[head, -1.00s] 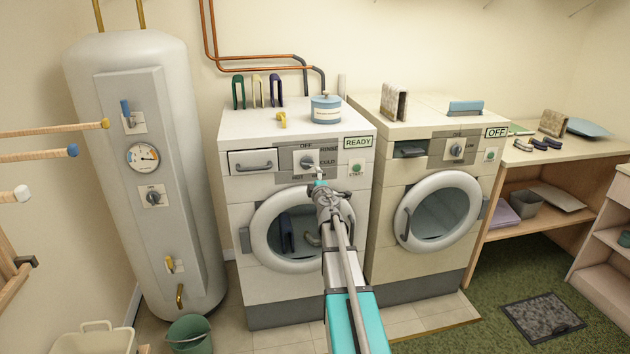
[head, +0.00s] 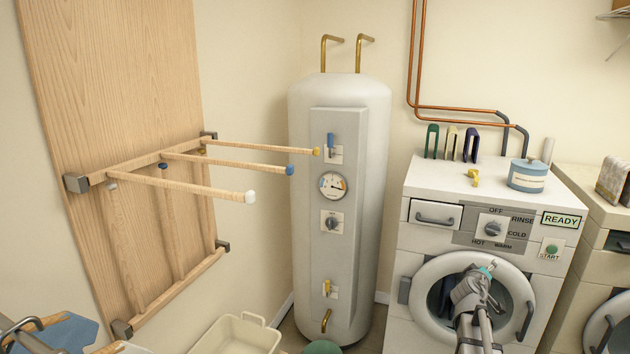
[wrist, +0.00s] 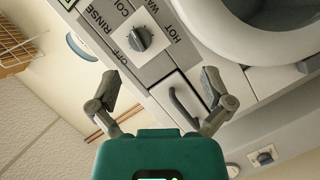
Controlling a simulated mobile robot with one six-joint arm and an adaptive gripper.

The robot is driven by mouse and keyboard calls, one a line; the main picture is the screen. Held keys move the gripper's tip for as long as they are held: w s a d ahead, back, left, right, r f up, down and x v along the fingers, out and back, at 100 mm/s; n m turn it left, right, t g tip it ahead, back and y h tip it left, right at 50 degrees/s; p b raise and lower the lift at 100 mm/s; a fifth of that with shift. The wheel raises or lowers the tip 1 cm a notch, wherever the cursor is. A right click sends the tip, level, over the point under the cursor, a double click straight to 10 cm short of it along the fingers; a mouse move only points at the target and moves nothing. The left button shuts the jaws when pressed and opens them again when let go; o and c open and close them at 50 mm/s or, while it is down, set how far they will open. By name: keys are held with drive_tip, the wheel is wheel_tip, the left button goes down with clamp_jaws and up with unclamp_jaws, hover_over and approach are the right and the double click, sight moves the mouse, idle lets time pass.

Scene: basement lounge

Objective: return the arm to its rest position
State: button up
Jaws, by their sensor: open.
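My arm reaches from the bottom of the head view toward the left washer (head: 420,290), and my gripper (head: 482,272) is in front of its round door. In the wrist view my gripper (wrist: 160,88) is open, its two fingers spread wide with nothing between them. Beyond the fingers the wrist view shows the washer's drawer handle (wrist: 184,108) and its dial (wrist: 140,38). I cannot tell from the head view how far the fingertips are from the washer front.
A white water heater (head: 345,250) stands left of the washer. A wooden rack with pegs (head: 190,187) juts from the left wall. A blue tin (head: 527,176) sits on the washer top. A cream basket (head: 237,335) stands at the bottom. A second machine (head: 600,240) is at right.

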drive_tip(key=s+a+f+m+g+y, duration=0.2)
drive_tip(key=s+a+f+g+y, duration=0.15)
drive_tip(key=s+a+f, duration=0.4)
drive_tip(key=s+a+f+m+g+y, duration=0.2)
drive_tip(key=s+a+f+g, duration=0.25)
drive_tip(key=a, duration=0.65)
drive_tip(key=s+a+f+g+y, duration=0.2)
drive_tip(key=s+a+g+y, duration=0.25)
drive_tip(key=s+a, duration=0.8)
wheel_tip(320, 180, up, 12)
drive_tip(key=w+a+p, duration=0.1)
drive_tip(key=p, duration=1.1)
drive_tip(key=shift+w+a+f+n+p, duration=0.2)
drive_tip(key=shift+a+n+p, duration=0.15)
drive_tip(key=shift+n, duration=0.05)
